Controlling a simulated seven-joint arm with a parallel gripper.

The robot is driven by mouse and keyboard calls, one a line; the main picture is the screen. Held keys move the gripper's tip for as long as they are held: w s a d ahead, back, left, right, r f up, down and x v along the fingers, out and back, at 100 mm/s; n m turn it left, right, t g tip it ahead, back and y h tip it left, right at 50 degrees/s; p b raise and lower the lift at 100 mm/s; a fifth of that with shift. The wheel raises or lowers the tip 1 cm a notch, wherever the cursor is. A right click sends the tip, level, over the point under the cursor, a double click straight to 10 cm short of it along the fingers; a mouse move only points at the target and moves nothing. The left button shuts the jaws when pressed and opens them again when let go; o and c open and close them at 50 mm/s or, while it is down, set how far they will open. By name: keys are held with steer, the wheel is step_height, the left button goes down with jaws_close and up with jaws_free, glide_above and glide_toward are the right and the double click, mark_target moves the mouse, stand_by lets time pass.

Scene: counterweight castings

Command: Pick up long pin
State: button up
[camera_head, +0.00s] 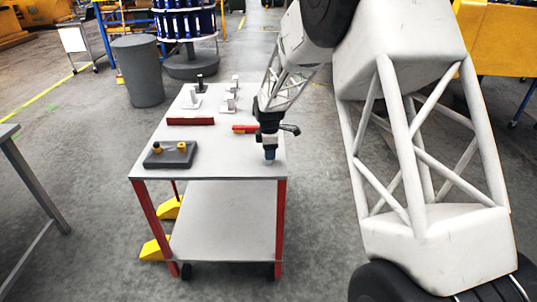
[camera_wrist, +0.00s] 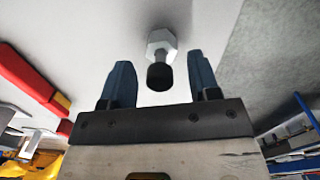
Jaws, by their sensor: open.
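In the wrist view, a pin with a pale hexagonal head (camera_wrist: 161,40) and a black end (camera_wrist: 159,77) stands out from the light tabletop. I cannot tell for sure whether it is the long pin. My gripper (camera_wrist: 159,64) is open, its two blue fingers on either side of the black end with gaps left and right. In the head view, my gripper (camera_head: 269,155) points down over the right front part of the cart top (camera_head: 225,160). The pin beneath it is hidden there.
A dark block (camera_head: 170,156) with two yellow-topped pieces sits front left. A red bar (camera_head: 190,121) and a red-and-yellow piece (camera_head: 245,128) lie mid-cart. Several small pale stands, one with a black top (camera_head: 199,84), are at the back. The cart's right edge is close to my gripper.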

steer(key=c, duration=1)
steer(key=shift+r, duration=0.2)
steer(key=shift+r, duration=0.5)
steer(key=shift+s+r, duration=0.2)
steer(key=shift+r, duration=0.4)
steer(key=shift+s+r, duration=0.15)
steer(key=shift+r, duration=0.45)
steer(key=s+d, duration=0.1)
steer(key=s, duration=0.4)
steer(key=s+d+r, duration=0.1)
steer(key=s, duration=0.4)
steer(key=s+d, duration=0.1)
steer(key=s, duration=0.4)
steer(key=shift+d+r, duration=0.1)
steer(key=shift+r, duration=0.05)
steer(key=shift+r, duration=0.25)
